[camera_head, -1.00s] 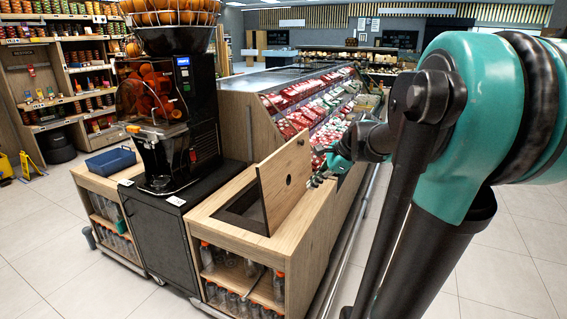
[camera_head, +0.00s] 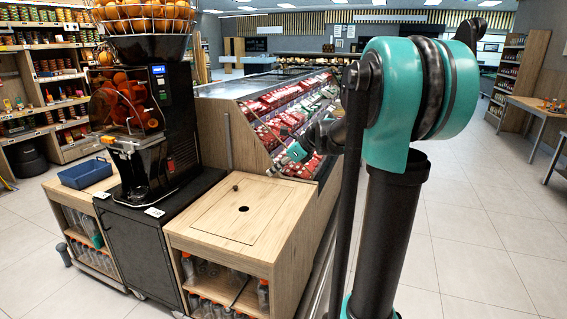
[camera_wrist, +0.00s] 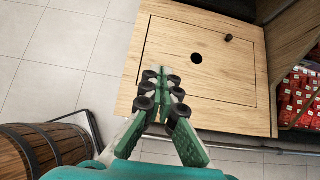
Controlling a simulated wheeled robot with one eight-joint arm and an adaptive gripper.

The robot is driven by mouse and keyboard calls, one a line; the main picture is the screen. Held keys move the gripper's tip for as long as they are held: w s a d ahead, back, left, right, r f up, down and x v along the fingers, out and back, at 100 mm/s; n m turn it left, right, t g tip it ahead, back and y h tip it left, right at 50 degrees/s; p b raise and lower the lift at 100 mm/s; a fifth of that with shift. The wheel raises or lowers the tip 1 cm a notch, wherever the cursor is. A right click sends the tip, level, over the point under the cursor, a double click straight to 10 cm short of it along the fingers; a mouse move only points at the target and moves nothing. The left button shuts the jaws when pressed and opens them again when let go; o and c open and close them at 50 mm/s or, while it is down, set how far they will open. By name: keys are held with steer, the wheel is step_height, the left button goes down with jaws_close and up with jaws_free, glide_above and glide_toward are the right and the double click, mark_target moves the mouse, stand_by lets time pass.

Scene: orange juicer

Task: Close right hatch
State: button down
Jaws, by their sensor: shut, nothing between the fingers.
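The right hatch (camera_head: 234,212) is a light wooden panel with a dark round hole. It lies flat in the top of the right wooden cabinet (camera_head: 281,246), flush as far as I can see. In the wrist view the hatch (camera_wrist: 219,72) also lies flat, with a thin dark seam around it. My gripper (camera_wrist: 160,76) is shut and empty, its green fingers with black pads together over the hatch's near left edge. In the head view the gripper (camera_head: 294,152) is small, above and behind the cabinet's far right side. I cannot tell whether it touches the wood.
A black orange juicer (camera_head: 158,120) stands on a dark cabinet left of the hatch. A blue tray (camera_head: 85,173) sits further left. A chilled display (camera_head: 290,120) with red packs is behind. A wooden barrel (camera_wrist: 40,145) shows in the wrist view. Tiled floor at right is open.

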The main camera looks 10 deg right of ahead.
steer(key=shift+w+a+f, duration=0.1)
steer(key=shift+w+a, duration=0.45)
steer(key=shift+a, duration=0.4)
steer(key=shift+w+a, duration=0.55)
steer(key=shift+a, duration=0.35)
